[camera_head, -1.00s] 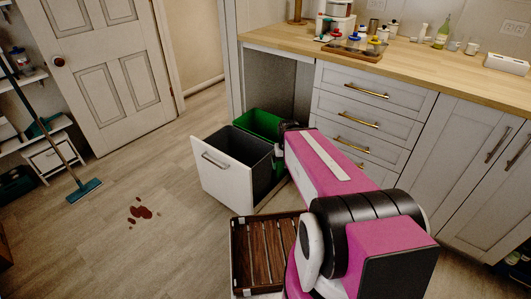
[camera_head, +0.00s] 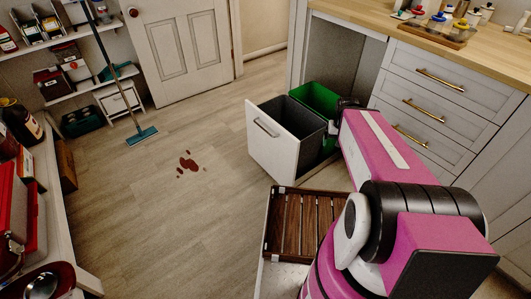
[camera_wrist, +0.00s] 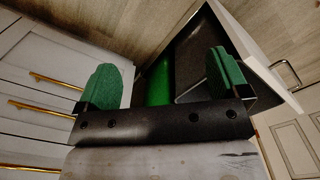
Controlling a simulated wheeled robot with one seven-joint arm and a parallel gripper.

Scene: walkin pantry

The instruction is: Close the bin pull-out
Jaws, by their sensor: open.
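The bin pull-out (camera_head: 272,142) stands pulled out from the cabinet opening, with a white front panel and a bar handle (camera_head: 266,127). It holds a dark bin (camera_head: 296,116) behind the front and a green bin (camera_head: 318,101) further in. My gripper shows in the wrist view (camera_wrist: 162,85) with two green fingers spread apart and nothing between them. It is over or beside the bins, with the white front (camera_wrist: 255,55) beyond the right finger. In the head view, my arm hides the gripper's tips, at the right side of the bins.
Drawers with brass handles (camera_head: 440,80) stand right of the opening. A slatted wooden tray (camera_head: 302,226) sits on my base. The floor before the pull-out is clear.

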